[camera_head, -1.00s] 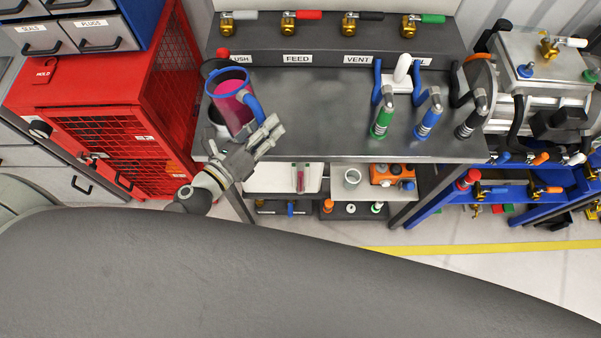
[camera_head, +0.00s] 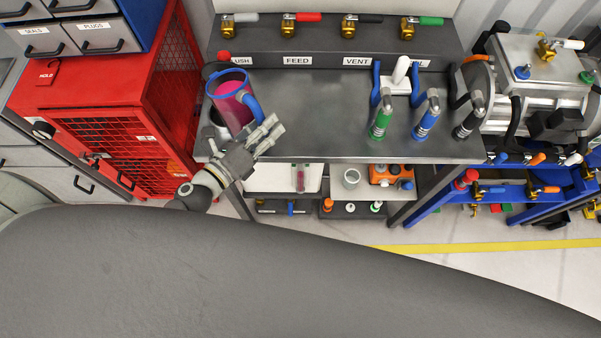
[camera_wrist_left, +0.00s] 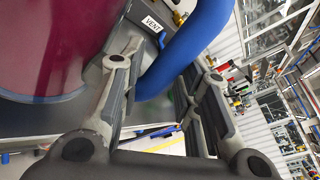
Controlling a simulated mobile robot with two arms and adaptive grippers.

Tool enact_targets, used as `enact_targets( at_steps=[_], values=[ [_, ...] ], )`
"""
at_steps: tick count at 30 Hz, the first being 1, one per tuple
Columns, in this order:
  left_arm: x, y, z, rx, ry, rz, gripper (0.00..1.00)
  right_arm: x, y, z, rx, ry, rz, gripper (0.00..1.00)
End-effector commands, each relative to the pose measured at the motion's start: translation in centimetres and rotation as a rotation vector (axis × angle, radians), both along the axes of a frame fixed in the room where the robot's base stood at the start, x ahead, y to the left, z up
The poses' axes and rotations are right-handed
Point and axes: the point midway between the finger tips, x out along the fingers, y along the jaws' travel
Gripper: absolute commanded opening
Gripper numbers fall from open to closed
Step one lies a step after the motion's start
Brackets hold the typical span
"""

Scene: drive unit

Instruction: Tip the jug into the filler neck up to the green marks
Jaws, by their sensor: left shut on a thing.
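The jug (camera_head: 232,104) is clear with a blue rim and blue handle and holds magenta liquid. It is at the left end of the grey bench, and its large magenta side (camera_wrist_left: 50,45) fills the upper left of the left wrist view. My left gripper (camera_head: 268,136) is at the jug's handle side. In the left wrist view the blue handle (camera_wrist_left: 185,50) passes between its fingers (camera_wrist_left: 160,90), which are shut on it. I cannot make out the filler neck or green marks for certain; the jug covers part of that area. My right gripper is not in view.
The bench top (camera_head: 310,105) is clear in the middle. Green, blue and black hose ends (camera_head: 425,122) stand at its right. Labelled valves (camera_head: 290,28) line the back. A red cabinet (camera_head: 95,95) stands close on the left. A shelf below holds a small cup (camera_head: 351,178).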

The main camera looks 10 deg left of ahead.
Motion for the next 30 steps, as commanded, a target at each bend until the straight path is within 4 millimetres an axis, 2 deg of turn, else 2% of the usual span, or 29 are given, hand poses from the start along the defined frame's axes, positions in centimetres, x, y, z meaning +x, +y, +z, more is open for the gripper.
enact_targets(
  at_steps=[1, 8, 20, 30],
  values=[
    [-0.6, -0.4, -0.9, -0.019, 0.025, -0.002, 0.00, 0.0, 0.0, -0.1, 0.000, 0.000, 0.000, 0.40],
    [-0.6, -0.4, -0.8, -0.022, 0.026, -0.003, 0.00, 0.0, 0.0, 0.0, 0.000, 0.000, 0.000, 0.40],
    [-0.6, -0.4, -0.2, -0.099, 0.073, -0.005, 0.00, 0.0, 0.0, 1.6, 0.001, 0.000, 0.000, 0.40],
    [-0.6, -0.4, -0.4, -0.112, 0.081, -0.003, 0.00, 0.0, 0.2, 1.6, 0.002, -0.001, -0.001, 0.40]
  ],
)
